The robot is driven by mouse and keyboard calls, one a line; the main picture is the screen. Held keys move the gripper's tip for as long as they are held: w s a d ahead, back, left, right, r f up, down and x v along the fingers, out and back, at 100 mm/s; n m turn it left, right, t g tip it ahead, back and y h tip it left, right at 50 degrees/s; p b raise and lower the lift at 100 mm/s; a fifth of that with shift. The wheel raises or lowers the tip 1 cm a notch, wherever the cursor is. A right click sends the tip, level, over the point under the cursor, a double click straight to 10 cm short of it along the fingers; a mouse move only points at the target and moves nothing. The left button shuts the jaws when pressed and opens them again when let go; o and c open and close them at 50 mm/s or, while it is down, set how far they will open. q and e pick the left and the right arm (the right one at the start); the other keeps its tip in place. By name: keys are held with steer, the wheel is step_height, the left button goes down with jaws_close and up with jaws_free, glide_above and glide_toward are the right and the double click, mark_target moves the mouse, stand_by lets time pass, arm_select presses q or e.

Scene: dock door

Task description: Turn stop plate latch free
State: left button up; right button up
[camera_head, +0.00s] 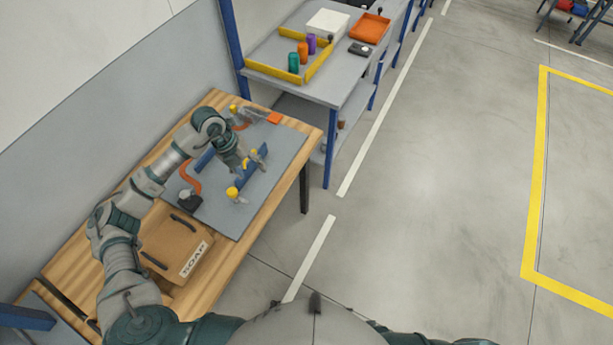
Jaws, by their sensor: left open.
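A grey board (267,190) lies on the wooden table and carries small fixtures. On it a blue plate (245,178) stands beside small metal and yellow parts (254,154); which part is the stop plate latch is too small to tell. My left gripper (243,163) is open, over the board close to the blue plate. Whether it touches anything cannot be told. A yellow knob (232,192) is nearer, and an orange-ended handle (274,118) is at the far edge. My left arm hides part of the board. My right gripper is not in view.
A cardboard box marked SOAP (176,240) sits on the wooden table (215,277) under my left arm. A curved orange part (190,180) is left of the gripper. A grey shelf (340,92) with colored cylinders stands behind. The floor to the right is clear.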

arm_select(q)
steer(key=s+d+r+h, duration=0.2)
steer(key=d+h, duration=0.2)
steer(key=d, duration=0.4)
steer(key=s+d+r+m+h, duration=0.1)
steer(key=s+d+r+h, duration=0.1)
steer(key=d+h, duration=0.3)
steer(key=shift+d, duration=1.95)
